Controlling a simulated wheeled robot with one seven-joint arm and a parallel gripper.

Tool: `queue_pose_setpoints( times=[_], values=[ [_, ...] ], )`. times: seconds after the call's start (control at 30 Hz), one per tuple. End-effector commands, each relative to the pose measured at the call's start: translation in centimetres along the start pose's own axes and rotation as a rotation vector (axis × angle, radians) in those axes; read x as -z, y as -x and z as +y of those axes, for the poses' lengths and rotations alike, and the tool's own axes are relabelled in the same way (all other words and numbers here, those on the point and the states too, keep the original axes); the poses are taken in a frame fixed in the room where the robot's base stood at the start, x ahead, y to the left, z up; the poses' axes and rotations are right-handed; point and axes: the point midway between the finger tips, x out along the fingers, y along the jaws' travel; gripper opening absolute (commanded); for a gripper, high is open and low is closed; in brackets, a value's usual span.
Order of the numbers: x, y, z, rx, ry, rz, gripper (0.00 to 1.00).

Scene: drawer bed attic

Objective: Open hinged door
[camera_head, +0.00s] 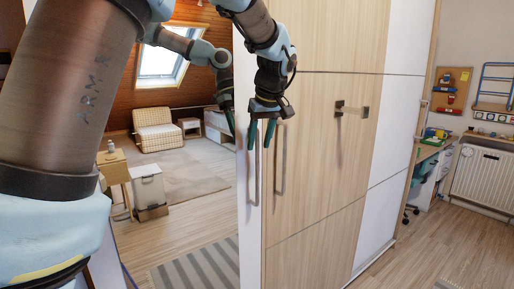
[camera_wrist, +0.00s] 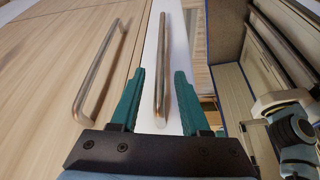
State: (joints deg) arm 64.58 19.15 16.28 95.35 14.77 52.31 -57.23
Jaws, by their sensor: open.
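A tall wardrobe fills the middle of the head view, with a light wood door (camera_head: 318,160) and a narrow white door strip (camera_head: 256,215) to its left. A long vertical metal bar handle (camera_head: 250,178) is on the white strip; it also shows in the wrist view (camera_wrist: 163,60). A second bar handle (camera_head: 281,165) is on the wood door, left in the wrist view (camera_wrist: 98,75). My gripper (camera_head: 261,140) is open near the top of the white strip's handle. In the wrist view my gripper's fingers (camera_wrist: 160,80) stand either side of that handle, without visible contact.
A mirror-like surface (camera_head: 190,185) left of the strip appears to reflect my arm and the room. A short handle (camera_head: 352,110) sticks out from the wardrobe further right. A desk (camera_head: 430,150) and radiator (camera_head: 490,180) stand at right. The floor (camera_head: 420,250) in front is clear.

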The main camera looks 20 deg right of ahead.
Motion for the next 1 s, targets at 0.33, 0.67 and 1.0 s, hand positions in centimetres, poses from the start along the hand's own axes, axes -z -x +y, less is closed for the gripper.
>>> queue_pose_setpoints(
  times=[0.33, 0.67, 1.0],
  values=[
    [0.0, -3.4, 0.0, -0.001, 0.000, 0.000, 0.46],
    [0.0, -3.6, 0.0, -0.001, 0.000, 0.001, 0.40],
    [0.0, -3.6, 0.0, -0.001, 0.000, 0.000, 0.02]
  ],
)
